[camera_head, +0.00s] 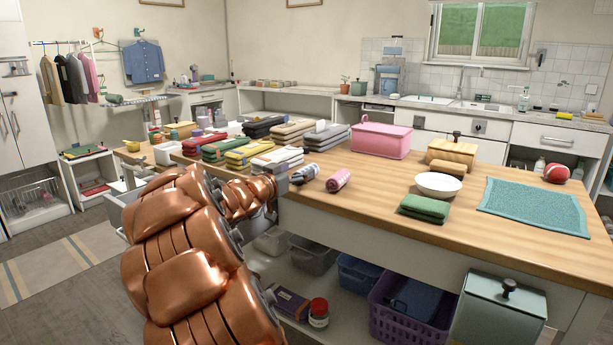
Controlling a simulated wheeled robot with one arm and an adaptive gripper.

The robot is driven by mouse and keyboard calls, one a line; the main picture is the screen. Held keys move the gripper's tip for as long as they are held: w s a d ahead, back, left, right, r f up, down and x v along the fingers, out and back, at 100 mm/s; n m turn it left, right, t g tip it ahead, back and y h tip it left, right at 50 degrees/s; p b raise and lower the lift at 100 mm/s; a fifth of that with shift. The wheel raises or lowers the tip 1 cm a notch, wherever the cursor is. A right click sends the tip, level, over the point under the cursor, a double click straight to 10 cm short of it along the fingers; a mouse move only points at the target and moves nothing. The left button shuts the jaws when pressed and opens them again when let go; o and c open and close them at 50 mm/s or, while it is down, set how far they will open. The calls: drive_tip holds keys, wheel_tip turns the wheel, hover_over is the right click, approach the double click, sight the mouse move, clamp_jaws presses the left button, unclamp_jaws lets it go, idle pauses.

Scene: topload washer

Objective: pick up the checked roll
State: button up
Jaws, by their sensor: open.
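Two small rolls lie on the front edge of the wooden counter (455,225), left of its middle. One is a pink roll (339,180) with a pale pattern. The other is a grey and white roll (305,174) just left of it. The pattern is too small to tell for certain which one is checked. My copper arm reaches in from the bottom, and my gripper (284,187) is at the counter's front edge, left of both rolls. It is open, largely hidden behind my arm, and appears close to the grey roll. The pink roll stands clear of it.
Folded towel stacks (277,160) lie behind the rolls. A pink box (378,140) stands behind them to the right. A white bowl (438,185) and a green folded cloth (425,208) lie further right. Bare wood lies between the pink roll and the green cloth.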

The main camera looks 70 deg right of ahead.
sight(306, 167)
drive_tip(key=shift+f+b+x, duration=0.25)
drive_tip(key=shift+b+x, duration=0.05)
drive_tip(key=shift+x, duration=2.05)
drive_tip(key=shift+r, duration=0.1)
drive_tip(key=c, duration=1)
